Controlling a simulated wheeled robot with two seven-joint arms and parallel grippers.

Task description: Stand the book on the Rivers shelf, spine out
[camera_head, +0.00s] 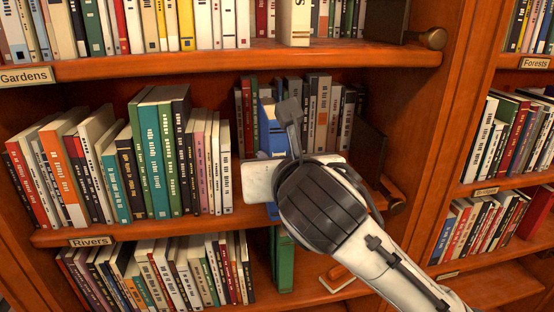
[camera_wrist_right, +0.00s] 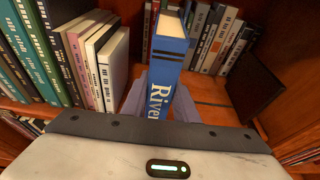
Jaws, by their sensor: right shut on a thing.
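The blue book (camera_wrist_right: 168,75) stands upright between the fingers of my right gripper (camera_wrist_right: 160,98) in the right wrist view. Its spine faces the gripper and shows white letters starting "River". In the head view the book (camera_head: 270,130) is partly hidden behind my right gripper (camera_head: 268,150), at the gap right of the front row on the Rivers shelf (camera_head: 130,229). I cannot tell whether its lower edge touches the board. The shelf's label (camera_head: 91,241) reads "Rivers". My left gripper is not in view.
A row of books (camera_head: 150,150) leans left of the gap. More books (camera_head: 320,110) stand behind it, and a dark bookend (camera_head: 369,150) stands to the right. The Gardens shelf (camera_head: 200,62) is above. A green book (camera_head: 283,262) stands on the shelf below.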

